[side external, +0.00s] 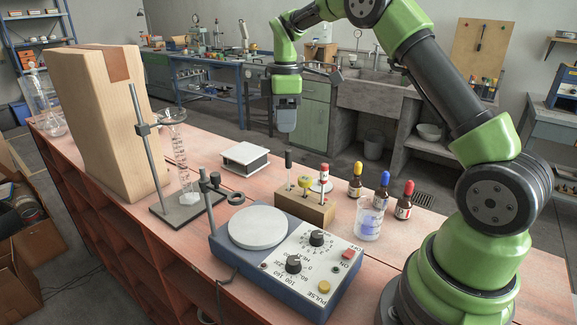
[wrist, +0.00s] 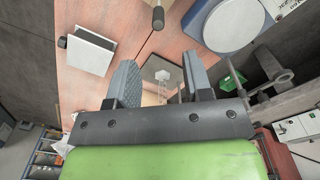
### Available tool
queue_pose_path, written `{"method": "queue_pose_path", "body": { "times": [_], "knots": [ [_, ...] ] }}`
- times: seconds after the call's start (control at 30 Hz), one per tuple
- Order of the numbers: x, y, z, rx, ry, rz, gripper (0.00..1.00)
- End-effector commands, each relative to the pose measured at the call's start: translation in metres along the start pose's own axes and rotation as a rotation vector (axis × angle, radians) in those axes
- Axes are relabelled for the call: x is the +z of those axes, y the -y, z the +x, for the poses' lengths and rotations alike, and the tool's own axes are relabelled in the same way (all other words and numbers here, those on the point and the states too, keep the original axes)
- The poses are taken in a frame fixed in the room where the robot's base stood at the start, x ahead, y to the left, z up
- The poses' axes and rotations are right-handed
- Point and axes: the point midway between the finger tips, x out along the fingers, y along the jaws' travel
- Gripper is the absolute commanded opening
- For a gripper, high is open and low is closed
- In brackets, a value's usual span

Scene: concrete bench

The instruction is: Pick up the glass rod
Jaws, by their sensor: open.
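I cannot pick out the glass rod for certain. A wooden block (side external: 305,207) behind the hot plate holds a black-topped piece (side external: 289,159), a yellow-bulbed piece (side external: 304,183) and a red-topped piece (side external: 324,171); any of these could include it. The black top also shows at the upper edge of the wrist view (wrist: 158,17). My gripper (side external: 286,122) hangs in the air above the bench, beyond the block in the side view. Its jaws (wrist: 160,78) are open and empty, with the stand base and a glass cylinder's pale foot seen below between them.
A hot plate (side external: 257,228) lies at the front. A white-topped box (side external: 245,155), beaker (side external: 369,220) and several bottles (side external: 404,200) surround the block. Bench free behind.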

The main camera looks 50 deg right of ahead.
Motion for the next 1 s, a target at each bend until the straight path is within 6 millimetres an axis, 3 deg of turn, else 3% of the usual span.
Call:
{"method": "queue_pose_path", "body": {
  "times": [0.13, 0.8, 1.0],
  "knots": [
    [0.003, -0.007, 0.018, -0.017, 0.017, -0.039, 0.46],
    [0.011, 0.001, 0.103, -0.019, 0.017, -0.04, 0.46],
    [0.01, 0.0, 0.112, -0.014, 0.014, -0.04, 0.46]
  ]
}}
